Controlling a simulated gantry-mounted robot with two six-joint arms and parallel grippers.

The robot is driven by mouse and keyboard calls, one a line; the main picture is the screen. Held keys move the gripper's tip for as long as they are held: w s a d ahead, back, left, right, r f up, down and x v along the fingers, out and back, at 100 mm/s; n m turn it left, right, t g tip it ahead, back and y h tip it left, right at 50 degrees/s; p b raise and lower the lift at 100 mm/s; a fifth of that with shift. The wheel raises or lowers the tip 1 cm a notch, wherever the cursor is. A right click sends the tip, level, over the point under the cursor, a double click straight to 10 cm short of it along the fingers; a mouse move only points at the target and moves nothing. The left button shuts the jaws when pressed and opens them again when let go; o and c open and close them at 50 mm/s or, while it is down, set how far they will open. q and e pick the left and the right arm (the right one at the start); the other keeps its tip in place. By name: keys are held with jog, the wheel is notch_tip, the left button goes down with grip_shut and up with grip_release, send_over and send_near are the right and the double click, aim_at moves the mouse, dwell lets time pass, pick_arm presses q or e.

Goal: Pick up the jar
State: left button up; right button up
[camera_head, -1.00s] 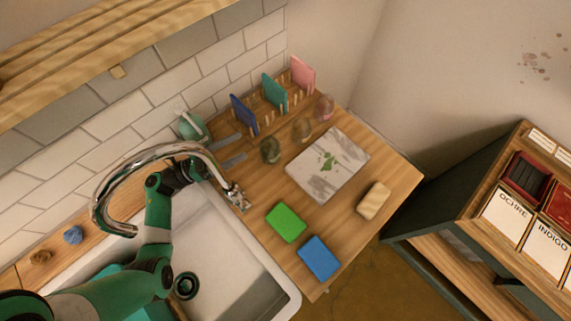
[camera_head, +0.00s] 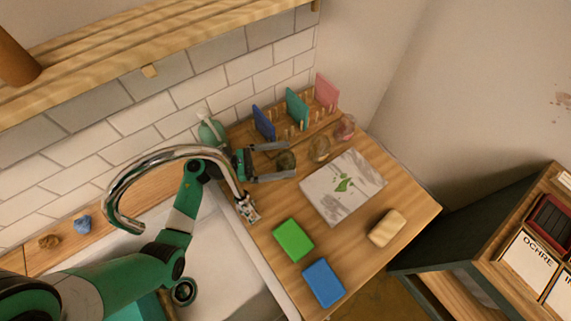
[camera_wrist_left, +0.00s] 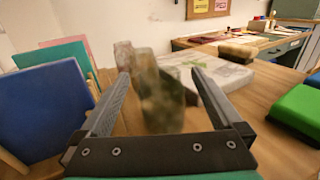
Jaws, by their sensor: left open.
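Three glass jars stand in a row on the wooden counter. The nearest, dark green jar (camera_head: 286,160) is between the open fingers of my left gripper (camera_head: 290,161). In the left wrist view this jar (camera_wrist_left: 163,108) shows blurred between the two fingers (camera_wrist_left: 160,76), with room visible to its left. I cannot tell whether a finger touches it. The middle jar (camera_head: 319,148) and the pinkish jar (camera_head: 345,127) stand farther back to the right. My right gripper is out of view.
A rack holds blue (camera_head: 264,122), teal (camera_head: 296,108) and pink (camera_head: 326,92) boards behind the jars. A green-stained slab (camera_head: 340,188), green block (camera_head: 293,240), blue block (camera_head: 323,282) and tan block (camera_head: 387,228) lie on the counter. The curved faucet (camera_head: 125,180) stands close to my left arm.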

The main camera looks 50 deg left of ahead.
pick_arm(q)
jog(key=x, duration=0.4)
jog(key=c, duration=1.5)
jog(key=shift+o, duration=0.2)
